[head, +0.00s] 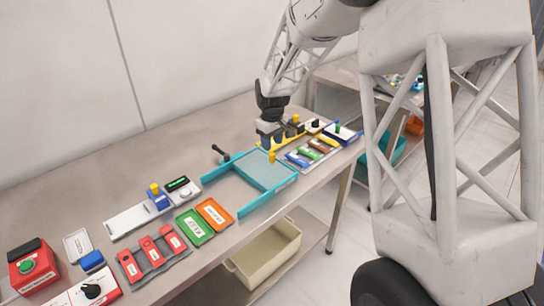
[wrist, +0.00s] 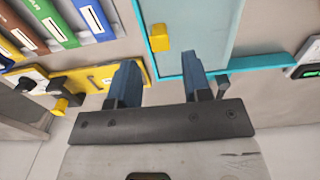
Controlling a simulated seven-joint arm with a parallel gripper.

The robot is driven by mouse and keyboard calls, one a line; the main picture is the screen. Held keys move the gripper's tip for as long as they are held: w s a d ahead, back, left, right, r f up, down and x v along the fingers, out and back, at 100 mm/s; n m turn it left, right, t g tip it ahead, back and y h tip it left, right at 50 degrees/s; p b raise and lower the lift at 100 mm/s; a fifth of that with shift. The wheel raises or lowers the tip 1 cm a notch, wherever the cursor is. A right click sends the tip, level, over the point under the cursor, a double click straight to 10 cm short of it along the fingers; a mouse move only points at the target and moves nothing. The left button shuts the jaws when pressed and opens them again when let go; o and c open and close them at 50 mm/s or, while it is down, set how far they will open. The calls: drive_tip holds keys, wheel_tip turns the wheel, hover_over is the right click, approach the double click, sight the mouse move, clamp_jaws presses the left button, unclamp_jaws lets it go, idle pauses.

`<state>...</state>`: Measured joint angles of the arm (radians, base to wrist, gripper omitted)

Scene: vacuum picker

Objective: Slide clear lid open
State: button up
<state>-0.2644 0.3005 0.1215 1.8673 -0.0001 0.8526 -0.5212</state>
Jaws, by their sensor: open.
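The clear lid (head: 262,168) is a pale see-through panel lying in a teal frame (head: 262,204) on the table. A small yellow knob (head: 272,157) stands on the lid near its right end. In the wrist view the lid (wrist: 205,30) and its yellow knob (wrist: 159,38) show at the top, beside the teal frame edge (wrist: 265,62). My gripper (wrist: 162,78) is open, with its two blue fingers apart and nothing between them. The knob lies ahead of the gap between the fingers, without visible contact. In the head view my gripper (head: 269,134) is above the table behind the lid's right end.
A yellow panel with black knobs (wrist: 105,80) is close beside my fingers. A rack of coloured blocks (head: 313,152) stands right of the frame. Green and orange labelled boxes (head: 213,215) and a white slider with a blue block (head: 140,215) lie left. A black handle (head: 220,152) is behind.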

sight(272, 155)
drive_tip(key=shift+f, duration=3.2)
clamp_jaws()
